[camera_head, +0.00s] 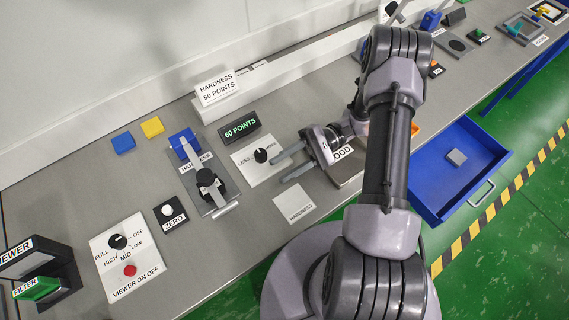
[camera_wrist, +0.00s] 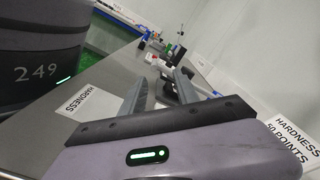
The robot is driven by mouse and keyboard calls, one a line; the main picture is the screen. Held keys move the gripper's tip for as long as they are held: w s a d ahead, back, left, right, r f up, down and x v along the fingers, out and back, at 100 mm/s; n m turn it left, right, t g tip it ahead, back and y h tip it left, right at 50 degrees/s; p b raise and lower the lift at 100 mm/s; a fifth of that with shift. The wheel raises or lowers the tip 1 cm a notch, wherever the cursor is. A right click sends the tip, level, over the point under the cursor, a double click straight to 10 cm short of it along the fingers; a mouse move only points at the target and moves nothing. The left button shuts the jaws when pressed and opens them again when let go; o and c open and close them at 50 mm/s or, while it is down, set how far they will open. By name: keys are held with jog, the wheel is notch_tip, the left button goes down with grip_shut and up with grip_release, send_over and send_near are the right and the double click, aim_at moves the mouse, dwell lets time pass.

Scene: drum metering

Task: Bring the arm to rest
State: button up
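My arm reaches over the bench from the lower right in the head view, with its elbow raised. My gripper (camera_head: 288,166) hangs above the bench beside the LESS/MORE knob panel (camera_head: 262,156). Its two fingers are spread apart with nothing between them. In the wrist view the gripper's fingers (camera_wrist: 160,92) are also apart and empty, pointing along the bench. Below the fingers in the head view lies a white HARDNESS plate (camera_head: 294,204). Part of a sign ending in "OOD" (camera_head: 343,154) shows behind the gripper; the rest is hidden.
A display reading 60 POINTS (camera_head: 240,127) and a HARDNESS 50 POINTS sign (camera_head: 216,87) stand behind. An open blue drawer (camera_head: 431,197) juts out at right. The green floor (camera_head: 521,215) beyond is clear.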

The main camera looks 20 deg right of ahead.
dwell(0.5)
jog(key=s+a+r+n+t+h+b, duration=0.1)
jog(key=s+r+t+h, duration=0.3)
jog(key=r+h, duration=0.3)
jog(key=s+a+r+n+t+h+b, duration=0.1)
jog(key=s+r+t+h, duration=0.3)
jog(key=r, duration=0.9)
jog(key=a+t+h+b, duration=0.1)
jog(key=t+h, duration=0.1)
jog(key=h, duration=0.2)
jog(key=shift+s+a+r, duration=0.15)
jog(key=shift+s+a, duration=0.05)
